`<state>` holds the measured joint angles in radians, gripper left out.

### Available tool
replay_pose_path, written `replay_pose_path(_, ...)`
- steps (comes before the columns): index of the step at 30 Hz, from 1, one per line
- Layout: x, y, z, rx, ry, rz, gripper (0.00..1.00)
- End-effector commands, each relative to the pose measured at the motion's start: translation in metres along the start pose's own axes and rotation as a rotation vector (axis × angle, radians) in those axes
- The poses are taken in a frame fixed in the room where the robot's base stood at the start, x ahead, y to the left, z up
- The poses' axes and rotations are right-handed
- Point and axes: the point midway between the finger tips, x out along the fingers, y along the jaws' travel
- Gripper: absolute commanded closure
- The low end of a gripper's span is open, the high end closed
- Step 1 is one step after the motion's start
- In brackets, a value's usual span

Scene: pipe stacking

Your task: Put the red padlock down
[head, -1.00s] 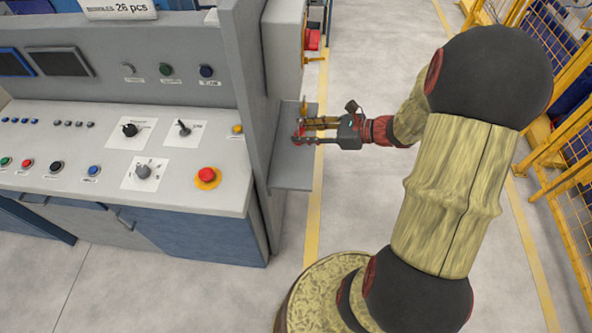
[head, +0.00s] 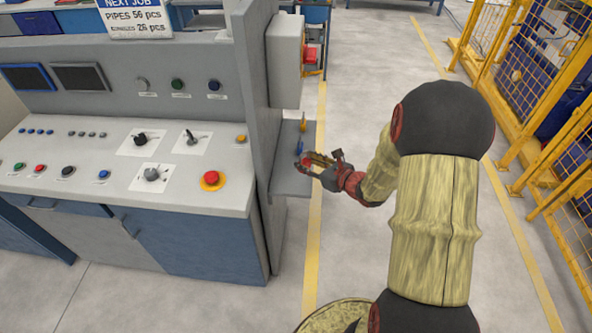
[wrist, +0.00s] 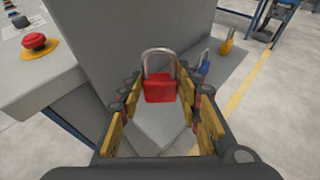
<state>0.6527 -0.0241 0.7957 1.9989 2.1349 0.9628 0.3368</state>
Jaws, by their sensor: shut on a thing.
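The red padlock (wrist: 160,88) is upright, shackle up, between the fingertips of my gripper (wrist: 161,92) in the wrist view. My gripper is shut on it. In the head view my gripper (head: 308,161) is over the near part of the grey side shelf (head: 290,184), and the padlock is mostly hidden by the fingers. I cannot tell whether its base touches the shelf. A blue padlock (wrist: 203,66) and a yellow padlock (wrist: 227,46) stand on the shelf to the right in the wrist view. In the head view the blue one (head: 299,147) and yellow one (head: 303,122) are farther back.
The console's grey side panel (head: 247,130) rises left of the shelf. A grey box with a red switch (head: 309,56) hangs above its far end. The control desk (head: 90,180) is on the left. A yellow fence (head: 528,90) is at the right, with clear floor between.

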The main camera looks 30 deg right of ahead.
Motion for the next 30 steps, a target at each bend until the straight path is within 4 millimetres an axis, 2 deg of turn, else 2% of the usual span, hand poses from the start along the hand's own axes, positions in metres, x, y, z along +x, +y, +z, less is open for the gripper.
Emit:
replay_pose_path(1, 0.015, -0.001, -0.003, -0.002, -0.001, 0.004, 0.97)
replay_pose_path(3, 0.032, -0.003, -0.004, -0.002, -0.001, 0.005, 0.97)
replay_pose_path(10, 0.072, -0.009, -0.028, 0.001, 0.000, 0.002, 0.97)
replay_pose_path(19, 0.091, -0.011, -0.036, 0.000, -0.001, 0.001, 0.97)
replay_pose_path(25, 0.105, -0.012, -0.063, 0.001, 0.000, 0.001, 0.97)
replay_pose_path(30, 0.106, -0.012, -0.066, 0.000, -0.002, 0.001, 0.97)
